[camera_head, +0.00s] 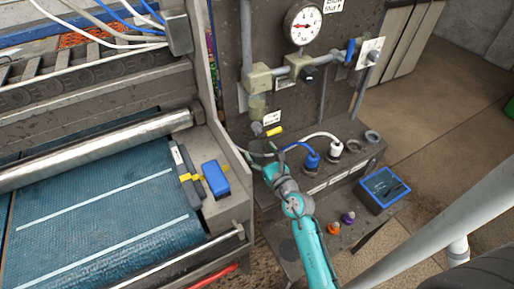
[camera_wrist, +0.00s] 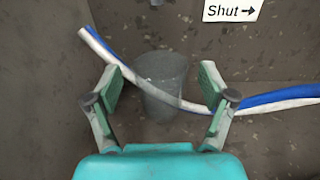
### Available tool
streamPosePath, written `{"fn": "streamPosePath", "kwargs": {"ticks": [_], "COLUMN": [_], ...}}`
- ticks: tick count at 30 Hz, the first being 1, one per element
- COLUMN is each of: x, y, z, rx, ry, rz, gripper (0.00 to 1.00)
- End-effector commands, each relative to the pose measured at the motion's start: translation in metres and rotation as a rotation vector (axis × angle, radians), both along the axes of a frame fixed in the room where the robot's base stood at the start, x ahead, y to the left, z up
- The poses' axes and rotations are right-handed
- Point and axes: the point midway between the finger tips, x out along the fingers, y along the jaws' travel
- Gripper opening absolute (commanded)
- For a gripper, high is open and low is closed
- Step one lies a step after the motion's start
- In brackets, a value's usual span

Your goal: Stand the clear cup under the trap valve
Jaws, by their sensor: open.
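The clear cup (camera_wrist: 160,85) is grey and see-through in the wrist view, between the two fingers of my gripper (camera_wrist: 160,92). My gripper is open, with a gap between the cup and each finger pad. The cup looks upright; its contact with the surface below is hard to make out. In the head view, my gripper (camera_head: 264,160) is low at the bench's back left, and I cannot make out the cup there. The trap valve (camera_head: 258,128), with a yellow lever (camera_head: 274,131), hangs above, under a cloudy bowl (camera_head: 257,106).
Blue and white hoses (camera_wrist: 265,100) pass behind the cup. A "Shut" label (camera_wrist: 231,10) is on the wall. Blue and white hose fittings (camera_head: 312,160) stand right of my gripper.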

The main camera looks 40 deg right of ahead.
Motion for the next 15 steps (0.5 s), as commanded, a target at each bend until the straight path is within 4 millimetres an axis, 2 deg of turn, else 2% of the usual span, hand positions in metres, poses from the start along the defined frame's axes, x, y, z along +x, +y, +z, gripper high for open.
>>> {"fn": "streamPosePath", "kwargs": {"ticks": [1, 9, 15], "x": [-0.011, -0.058, -0.083], "y": [0.002, 0.016, 0.023], "z": [-0.001, -0.001, 0.0], "rx": [0.002, 0.003, 0.001], "ry": [0.001, 0.002, 0.001], "rz": [-0.002, -0.002, -0.002], "gripper": [0.82, 0.82, 0.82]}}
